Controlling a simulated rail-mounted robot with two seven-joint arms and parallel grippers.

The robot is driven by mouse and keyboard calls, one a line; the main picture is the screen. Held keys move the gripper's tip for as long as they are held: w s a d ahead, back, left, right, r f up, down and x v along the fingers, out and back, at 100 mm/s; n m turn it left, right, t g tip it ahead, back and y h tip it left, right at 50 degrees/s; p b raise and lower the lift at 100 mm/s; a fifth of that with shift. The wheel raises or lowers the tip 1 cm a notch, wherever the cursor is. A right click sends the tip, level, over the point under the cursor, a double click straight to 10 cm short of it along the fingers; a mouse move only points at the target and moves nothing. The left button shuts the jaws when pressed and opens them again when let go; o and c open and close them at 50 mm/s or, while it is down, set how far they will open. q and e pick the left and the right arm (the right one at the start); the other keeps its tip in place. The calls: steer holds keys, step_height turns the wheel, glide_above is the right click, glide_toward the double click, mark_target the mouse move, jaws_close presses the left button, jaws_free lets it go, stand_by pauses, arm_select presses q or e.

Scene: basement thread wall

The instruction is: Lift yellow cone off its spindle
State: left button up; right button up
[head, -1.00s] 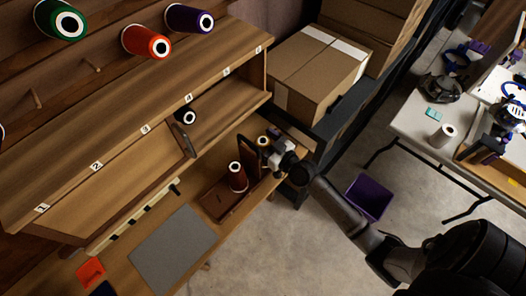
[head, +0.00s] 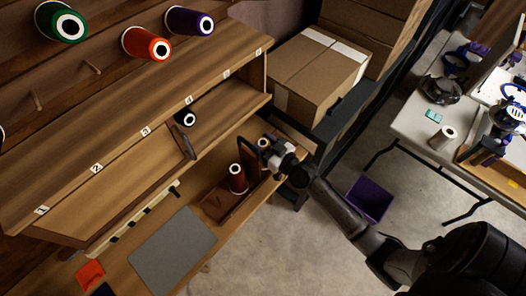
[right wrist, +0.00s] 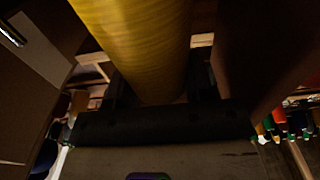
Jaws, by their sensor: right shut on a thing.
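The yellow cone (right wrist: 140,45) fills the upper middle of the right wrist view, between my right gripper's two dark fingers (right wrist: 162,88). In the head view only the cone's pale ringed top (head: 263,142) shows, by the far end of the dark brown spindle stand (head: 218,205). My right gripper (head: 270,154) is shut on the cone and hides its lower part. The spindle under it is hidden, so I cannot tell whether the cone still sits on it. My left gripper is not in view.
A red-brown cone (head: 237,180) stands upright on the stand, left of my right gripper. A brown upright panel (head: 248,155) rises between them. The numbered shelf (head: 146,132) hangs above left. A grey mat (head: 172,240) lies on the bench; a purple bin (head: 368,200) is on the floor.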

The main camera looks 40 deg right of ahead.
steer(key=shift+r, duration=0.15)
steer(key=shift+r, duration=0.3)
step_height(320, 180, up, 17)
steer(key=p, duration=0.6)
steer(key=shift+r, duration=0.1)
steer(key=shift+r, duration=0.1)
